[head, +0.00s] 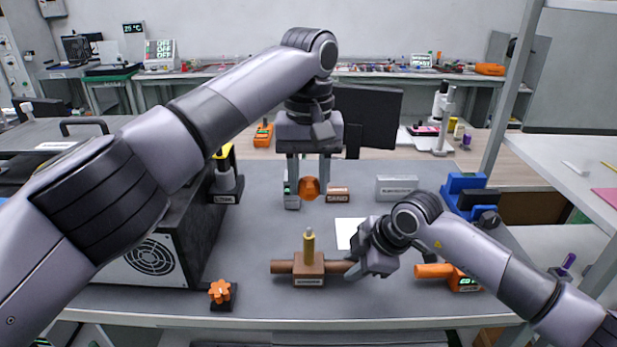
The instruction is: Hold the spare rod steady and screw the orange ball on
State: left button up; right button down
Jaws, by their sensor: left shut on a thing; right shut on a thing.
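The orange ball (309,188) is between the fingertips of my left gripper (309,178), which points straight down and is shut on it. Below it in the picture stands a yellow upright rod (309,246), set in a brown block (309,270) with a label on its front. The ball is apart from the rod's top and roughly in line with it. A brown horizontal bar (281,267) sticks out from both sides of the block. My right gripper (352,270) is shut on the right end of this bar; its fingertips are partly hidden.
A dark box with a fan grille (150,257) stands at the left. An orange star knob (220,291) is near the front edge. An orange-handled tool (435,271) and a blue device (467,190) are at the right. A white sheet (347,232) lies behind the bar.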

aim_at(309, 229)
pick_arm(q)
jog(key=shift+f, duration=2.9)
jog(key=shift+f, duration=1.1)
jog(key=o, duration=1.1)
notch_tip(309, 229, up, 12)
jog(key=shift+f, duration=0.1)
